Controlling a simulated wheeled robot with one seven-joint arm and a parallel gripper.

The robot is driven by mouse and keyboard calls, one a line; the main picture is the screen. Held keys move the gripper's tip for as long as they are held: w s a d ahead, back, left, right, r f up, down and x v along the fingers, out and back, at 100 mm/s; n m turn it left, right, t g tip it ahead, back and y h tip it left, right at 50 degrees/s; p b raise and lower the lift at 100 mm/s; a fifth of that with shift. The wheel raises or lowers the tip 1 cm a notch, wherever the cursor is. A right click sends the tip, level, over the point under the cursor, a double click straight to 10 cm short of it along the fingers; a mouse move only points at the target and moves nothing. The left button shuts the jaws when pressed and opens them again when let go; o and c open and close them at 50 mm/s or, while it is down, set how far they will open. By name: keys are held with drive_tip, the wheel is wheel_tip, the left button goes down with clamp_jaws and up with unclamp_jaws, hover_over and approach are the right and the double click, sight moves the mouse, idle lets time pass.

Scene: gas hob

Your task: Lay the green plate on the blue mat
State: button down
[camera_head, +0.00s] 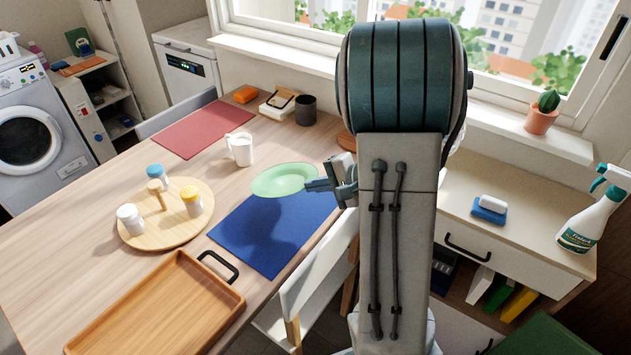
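The green plate (284,179) is held roughly level in the air, above the far edge of the blue mat. My gripper (311,185) grips the plate by its right rim, with the fingers shut on it. The blue mat (255,250) lies flat on the wooden table, in front of and below the plate. A dark shadow of the plate falls on the mat. My arm stands at the right and hides part of the table's far right end.
A white mug (240,149) stands left of the plate. A round wooden board (180,232) with shakers is left of the mat. A wooden tray (160,310) with a black handle lies near the mat's front left. A red mat (205,128) lies further back.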

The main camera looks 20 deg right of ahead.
drive_tip(key=shift+f+b, duration=2.4)
drive_tip(key=shift+b, duration=0.2)
drive_tip(key=c, duration=1.6)
unclamp_jaws()
drive_tip(key=v, duration=1.3)
drive_tip(key=shift+s+d+r+p, duration=0.2)
drive_tip(key=shift+s+d+p, duration=0.05)
drive_tip(key=shift+s+p, duration=0.1)
